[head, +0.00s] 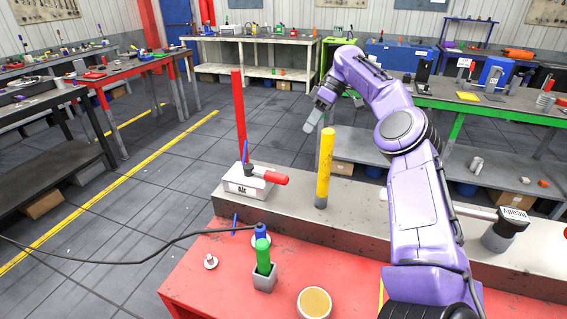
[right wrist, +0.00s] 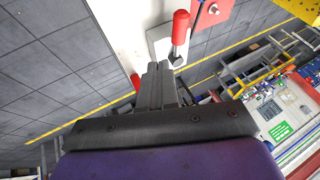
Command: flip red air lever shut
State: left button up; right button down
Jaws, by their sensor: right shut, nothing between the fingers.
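The red air lever (head: 264,177) sits on a white box marked AIR (head: 242,189), on the grey beam. Its red handle lies nearly flat and points right from a dark pivot. My right gripper (head: 312,121) is up and to the right of the lever, apart from it, near the top of the yellow post. Its fingers are shut and empty; they also show in the right wrist view (right wrist: 158,80). Beyond them there is a red handle (right wrist: 181,27) on a pale surface; I cannot tell if it is the same lever. My left gripper is not in view.
A yellow post (head: 325,165) stands on the beam right of the lever, and a tall red post (head: 239,115) behind it. A black cable runs in from the left.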

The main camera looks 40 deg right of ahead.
aim_at(266, 175)
jog(key=x, duration=0.4)
jog(key=b+x, duration=0.1)
jog(key=x, duration=0.3)
jog(key=a+b+x, duration=0.1)
jog(key=x, duration=0.3)
jog(key=shift+s+a, duration=0.15)
jog(key=shift+a, duration=0.15)
jog(key=shift+s+a+f, duration=0.1)
jog(key=shift+s+a, duration=0.15)
jog(key=shift+a, duration=0.35)
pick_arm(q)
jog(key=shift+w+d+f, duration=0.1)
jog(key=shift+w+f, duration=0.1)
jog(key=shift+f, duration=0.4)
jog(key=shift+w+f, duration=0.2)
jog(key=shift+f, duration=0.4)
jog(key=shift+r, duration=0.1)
pick_arm(e)
jog(key=shift+w, duration=0.1)
